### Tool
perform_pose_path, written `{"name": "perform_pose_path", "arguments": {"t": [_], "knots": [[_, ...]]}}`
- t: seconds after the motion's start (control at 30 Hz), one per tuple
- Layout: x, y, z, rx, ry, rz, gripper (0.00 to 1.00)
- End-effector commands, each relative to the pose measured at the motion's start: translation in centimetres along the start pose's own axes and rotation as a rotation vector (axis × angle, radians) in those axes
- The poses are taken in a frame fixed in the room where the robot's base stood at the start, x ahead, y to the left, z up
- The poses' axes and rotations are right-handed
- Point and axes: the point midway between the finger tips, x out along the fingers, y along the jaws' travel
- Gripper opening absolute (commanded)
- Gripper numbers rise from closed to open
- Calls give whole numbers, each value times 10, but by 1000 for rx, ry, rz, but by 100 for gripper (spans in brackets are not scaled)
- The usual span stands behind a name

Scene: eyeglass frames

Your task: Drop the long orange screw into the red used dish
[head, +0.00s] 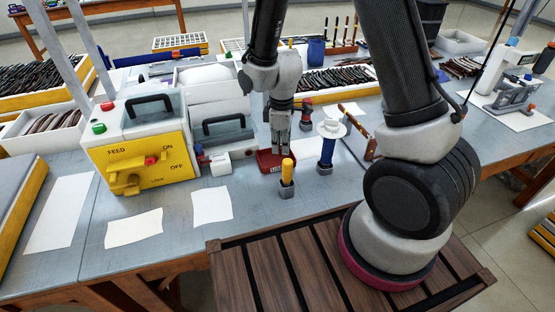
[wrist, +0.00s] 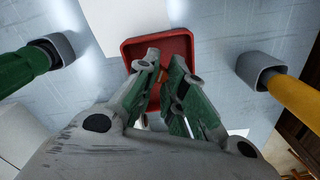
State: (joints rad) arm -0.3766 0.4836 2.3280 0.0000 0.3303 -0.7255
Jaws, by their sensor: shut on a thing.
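The red dish (head: 264,161) sits on the grey bench below my gripper (head: 280,148). In the wrist view the red dish (wrist: 129,50) lies beneath my fingertips (wrist: 165,62). My gripper points down, its fingers close together over the dish. A small orange piece (wrist: 163,76) shows between the fingers, apparently the long orange screw. Most of it is hidden by the fingers, and I cannot make it out in the head view. I cannot tell whether its lower end touches the dish.
A yellow-handled tool (head: 287,167) stands in a grey holder just in front of the dish. A blue-handled tool (head: 327,152) with a white top stands to its right. A yellow machine (head: 140,158) is at left. White sheets (head: 211,205) lie on clear bench front.

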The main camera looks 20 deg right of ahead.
Motion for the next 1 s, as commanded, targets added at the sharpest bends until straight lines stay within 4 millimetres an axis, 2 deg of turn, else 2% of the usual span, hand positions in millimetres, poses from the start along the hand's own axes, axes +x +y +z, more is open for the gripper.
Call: {"name": "perform_pose_path", "arguments": {"t": [0.37,0.4,0.5,0.53,0.83,1.0], "knots": [[7,0,0,1,0,0,0],[7,0,0,1,0,0,15],[7,0,0,1,0,0,33],[7,0,0,1,0,0,36],[6,0,0,1,0,0,36],[-12,1,-1,1,3,3,36]]}}
